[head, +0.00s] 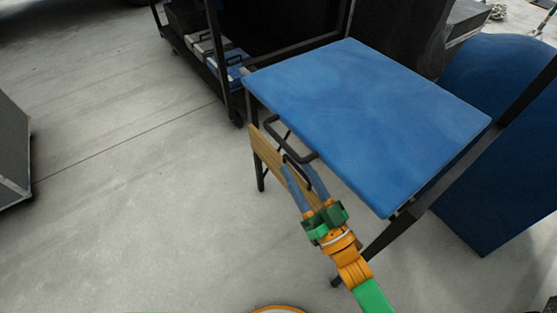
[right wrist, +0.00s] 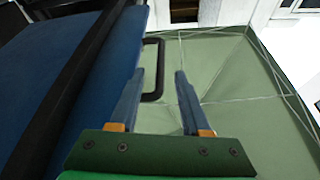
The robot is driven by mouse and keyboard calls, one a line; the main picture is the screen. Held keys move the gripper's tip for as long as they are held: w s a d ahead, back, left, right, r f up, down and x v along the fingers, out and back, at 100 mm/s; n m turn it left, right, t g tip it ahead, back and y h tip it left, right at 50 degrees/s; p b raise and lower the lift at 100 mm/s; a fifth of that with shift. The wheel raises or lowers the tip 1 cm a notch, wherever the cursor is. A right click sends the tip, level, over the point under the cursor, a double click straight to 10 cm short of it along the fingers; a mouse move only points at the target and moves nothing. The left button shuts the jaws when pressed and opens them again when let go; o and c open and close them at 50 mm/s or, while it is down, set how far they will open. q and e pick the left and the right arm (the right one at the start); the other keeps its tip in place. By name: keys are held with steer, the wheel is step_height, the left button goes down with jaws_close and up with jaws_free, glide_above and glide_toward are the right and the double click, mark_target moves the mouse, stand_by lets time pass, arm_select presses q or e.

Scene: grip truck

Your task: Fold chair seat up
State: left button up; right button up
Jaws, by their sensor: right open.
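The chair's blue seat (head: 370,115) lies flat and lowered on a dark frame, and its blue edge also shows at left in the right wrist view (right wrist: 110,75). A black loop handle (head: 300,158) sticks out below the seat's near left edge. My right gripper (head: 294,168) is open at this handle, below the seat edge. In the right wrist view the handle (right wrist: 160,68) shows between and beyond the two fingers (right wrist: 159,76). I cannot tell whether they touch it. My left gripper is not in view.
A wooden board (head: 265,150) spans the chair frame beneath the seat. A large blue panel (head: 490,150) stands at right. A dark cart (head: 215,60) with cases stands behind. A grey box (head: 12,155) is at far left. The concrete floor at left is clear.

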mark_target(287, 151)
steer(key=x, duration=0.7)
steer(key=shift+r+p, duration=0.25)
steer(key=shift+p, duration=0.1)
jaws_close()
stand_by(0.9)
